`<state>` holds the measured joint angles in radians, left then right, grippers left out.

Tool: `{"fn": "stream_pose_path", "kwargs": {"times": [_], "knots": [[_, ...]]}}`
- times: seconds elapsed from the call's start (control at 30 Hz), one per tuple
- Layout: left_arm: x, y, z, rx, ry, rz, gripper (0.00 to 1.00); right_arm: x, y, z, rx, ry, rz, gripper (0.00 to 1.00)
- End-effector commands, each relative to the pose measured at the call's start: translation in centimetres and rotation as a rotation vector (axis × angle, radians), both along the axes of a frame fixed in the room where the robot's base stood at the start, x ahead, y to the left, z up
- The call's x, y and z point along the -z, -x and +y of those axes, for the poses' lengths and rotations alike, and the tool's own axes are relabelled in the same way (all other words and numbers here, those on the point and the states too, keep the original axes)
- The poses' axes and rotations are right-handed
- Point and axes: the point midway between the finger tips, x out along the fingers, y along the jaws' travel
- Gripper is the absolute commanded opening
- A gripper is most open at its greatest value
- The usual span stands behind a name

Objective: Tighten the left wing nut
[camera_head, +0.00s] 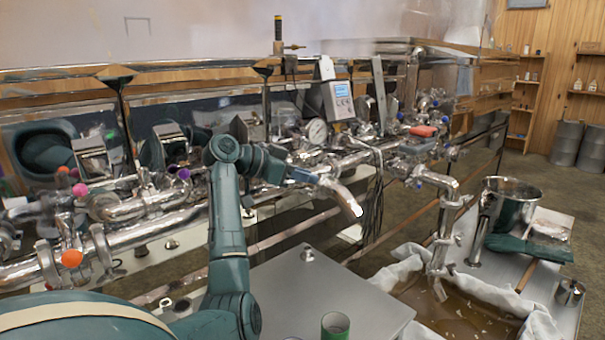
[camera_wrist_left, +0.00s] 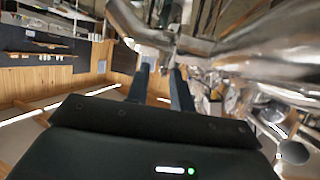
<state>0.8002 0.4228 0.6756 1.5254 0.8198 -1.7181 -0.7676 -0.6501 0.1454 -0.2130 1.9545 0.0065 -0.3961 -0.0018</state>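My left arm reaches in from the lower left in the head view, and its gripper (camera_head: 318,181) is beside a bent steel pipe end (camera_head: 349,201). In the left wrist view the two dark fingers of the gripper (camera_wrist_left: 163,70) stand apart with a gap between them. Shiny steel pipework (camera_wrist_left: 150,32) lies just beyond the fingertips. I cannot make out a wing nut there, and I cannot tell whether the fingers touch the steel. My right gripper is in neither view.
Steel pipework with a pink knob (camera_head: 80,190) and an orange knob (camera_head: 72,258) runs along the left. A grey display box (camera_head: 338,100) stands above the pipes. A flat metal top (camera_head: 320,290), a cloth-lined basin (camera_head: 470,305) and a steel pot (camera_head: 509,205) are at right.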

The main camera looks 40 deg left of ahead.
Motion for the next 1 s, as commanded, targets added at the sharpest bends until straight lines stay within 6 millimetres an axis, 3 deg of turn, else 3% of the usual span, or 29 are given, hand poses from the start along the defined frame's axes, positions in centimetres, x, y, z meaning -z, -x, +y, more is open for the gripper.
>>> {"fn": "stream_pose_path", "kwargs": {"times": [0.37, 0.8, 1.0], "knots": [[-0.5, 0.6, 0.4, -0.003, -0.001, -0.009, 0.26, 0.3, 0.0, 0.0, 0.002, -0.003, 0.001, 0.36], [-3.6, 8.2, 3.5, -0.005, -0.003, -0.007, 0.26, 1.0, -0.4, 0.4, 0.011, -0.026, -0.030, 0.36], [-4.7, 10.6, 4.4, -0.002, 0.000, -0.003, 0.26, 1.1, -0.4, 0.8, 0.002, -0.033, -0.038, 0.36]]}}
